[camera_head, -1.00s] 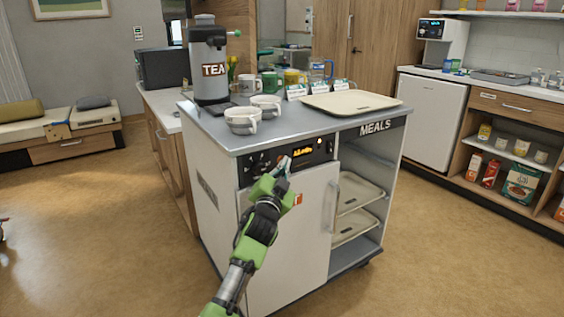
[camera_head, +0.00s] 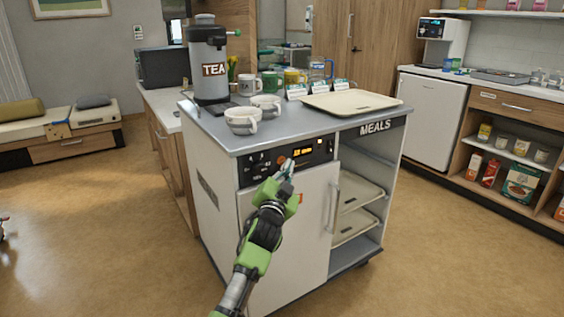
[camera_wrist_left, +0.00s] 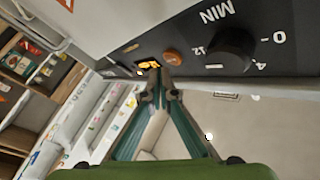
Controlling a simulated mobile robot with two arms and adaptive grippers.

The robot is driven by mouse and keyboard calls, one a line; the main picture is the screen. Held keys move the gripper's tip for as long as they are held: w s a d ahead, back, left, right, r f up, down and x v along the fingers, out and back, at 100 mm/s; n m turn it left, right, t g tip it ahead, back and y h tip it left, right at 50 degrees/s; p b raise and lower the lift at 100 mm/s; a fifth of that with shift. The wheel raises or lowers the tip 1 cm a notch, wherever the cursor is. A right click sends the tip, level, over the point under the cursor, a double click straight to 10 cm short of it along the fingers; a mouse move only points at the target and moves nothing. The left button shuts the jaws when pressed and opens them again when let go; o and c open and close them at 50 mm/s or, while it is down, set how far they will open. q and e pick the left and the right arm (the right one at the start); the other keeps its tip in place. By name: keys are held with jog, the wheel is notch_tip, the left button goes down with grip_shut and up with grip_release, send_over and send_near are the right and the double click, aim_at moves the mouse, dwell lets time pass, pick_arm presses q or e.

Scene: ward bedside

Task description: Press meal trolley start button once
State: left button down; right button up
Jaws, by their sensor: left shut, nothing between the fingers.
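The meal trolley (camera_head: 285,265) stands in the middle of the head view, with a dark control panel (camera_head: 259,170) under its top edge. A round orange button (camera_head: 281,160) sits on the panel beside a lit amber display (camera_head: 303,151). In the left wrist view, the orange button (camera_wrist_left: 172,57) lies between the display (camera_wrist_left: 150,65) and a black knob (camera_wrist_left: 232,48). My left gripper (camera_head: 288,166) is shut and empty in front of the panel. Its closed tips (camera_wrist_left: 154,74) are close to the button and display; I cannot tell whether they touch. My right gripper is out of view.
On the trolley top stand a tea urn (camera_head: 209,65), white cups (camera_head: 243,121), mugs and a beige tray (camera_head: 351,103). The trolley door has a vertical handle (camera_head: 336,208). Open shelves hold more trays (camera_head: 352,227). The floor in front and to the right is clear.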

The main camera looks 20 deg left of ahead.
pick_arm(q)
jog(key=s+d, duration=0.1)
jog(key=d, duration=0.1)
jog(key=s+d, duration=0.1)
jog(key=s, duration=0.1)
jog(key=shift+d+p, duration=0.35)
jog(key=shift+d, duration=0.05)
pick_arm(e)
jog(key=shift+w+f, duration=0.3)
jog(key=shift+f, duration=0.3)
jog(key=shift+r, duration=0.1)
